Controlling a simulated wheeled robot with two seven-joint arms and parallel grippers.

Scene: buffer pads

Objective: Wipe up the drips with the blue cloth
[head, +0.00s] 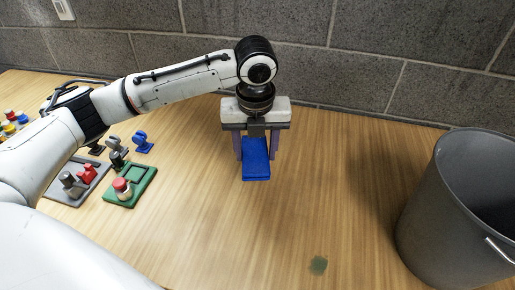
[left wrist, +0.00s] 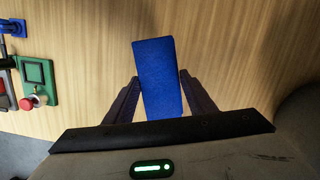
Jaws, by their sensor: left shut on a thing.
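The blue cloth (head: 256,168) is a flat folded rectangle in the head view, near the middle of the table. My left gripper (head: 257,155) points down and is shut on the cloth, one finger along each side. The left wrist view also shows the cloth (left wrist: 160,80) between the fingers of my left gripper (left wrist: 158,88). I cannot tell whether the cloth touches the table. One greenish drip (head: 318,265) lies on the wood at the front, right of the cloth and apart from it. My right gripper is not in view.
A grey bin (head: 425,215) stands at the right. A green pad (head: 145,180) with a red-topped piece and a grey pad (head: 62,192) with small pieces sit at the left. A block wall (head: 360,75) closes the back. The table between cloth and bin is clear.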

